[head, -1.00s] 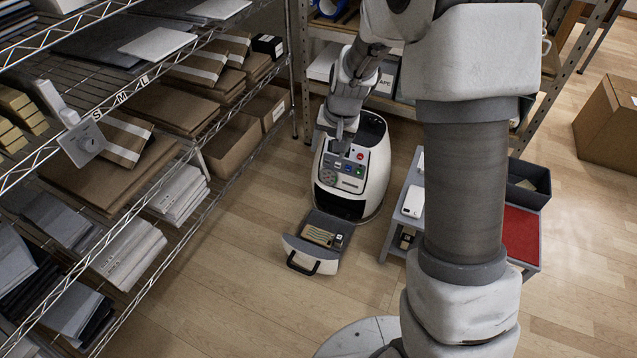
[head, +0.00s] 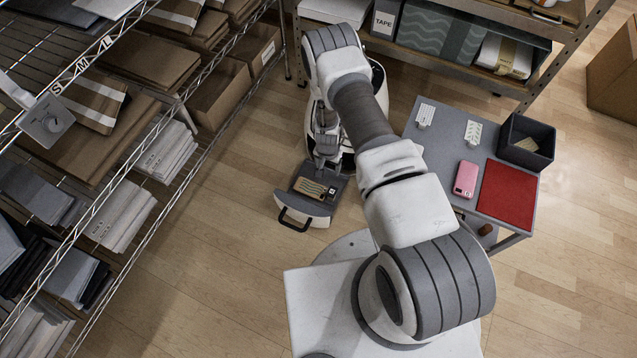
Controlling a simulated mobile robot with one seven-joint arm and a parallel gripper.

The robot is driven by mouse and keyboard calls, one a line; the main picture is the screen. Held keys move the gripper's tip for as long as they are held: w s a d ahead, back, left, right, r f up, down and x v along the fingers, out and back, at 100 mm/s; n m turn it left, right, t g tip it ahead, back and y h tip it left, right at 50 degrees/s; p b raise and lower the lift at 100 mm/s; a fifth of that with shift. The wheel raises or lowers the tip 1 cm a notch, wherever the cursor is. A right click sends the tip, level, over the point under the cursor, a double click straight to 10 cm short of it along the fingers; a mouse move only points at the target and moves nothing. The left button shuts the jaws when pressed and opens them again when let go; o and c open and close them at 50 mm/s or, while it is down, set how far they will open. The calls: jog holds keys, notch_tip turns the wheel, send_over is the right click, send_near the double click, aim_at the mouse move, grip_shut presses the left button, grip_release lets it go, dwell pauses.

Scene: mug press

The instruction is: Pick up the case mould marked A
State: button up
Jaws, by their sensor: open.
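The white press (head: 377,78) stands behind my arm with its front drawer (head: 306,212) pulled out. In the drawer lie a brown patterned piece (head: 310,187) and a small dark piece with a pale mark (head: 331,192); the mark is too small to read. I cannot tell whether either is the case mould marked A. My gripper (head: 327,160) is open and points down at the back of the drawer, close to these pieces. Its fingertips are small in the view, and any contact cannot be told. My arm hides most of the press.
A grey table (head: 430,146) on the right carries two white patterned pieces (head: 425,115) (head: 473,131), a pink phone (head: 466,179), a red mat (head: 508,190) and a black bin (head: 526,140). A wire rack (head: 150,205) stands left. The floor left of the drawer is clear.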

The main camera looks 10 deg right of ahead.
jog(key=b, duration=0.5)
send_near(332, 191)
jog(key=f, duration=0.5)
jog(key=shift+w, duration=0.4)
jog(key=f+b, duration=0.1)
jog(key=f, duration=0.1)
jog(key=f+b, duration=0.1)
jog(key=f, duration=0.1)
jog(key=shift+s+d, duration=0.2)
jog(key=shift+w+f+b, duration=0.15)
jog(key=shift+f+b, duration=0.4)
jog(key=shift+f, duration=0.1)
grip_shut()
jog(key=shift+r, duration=0.1)
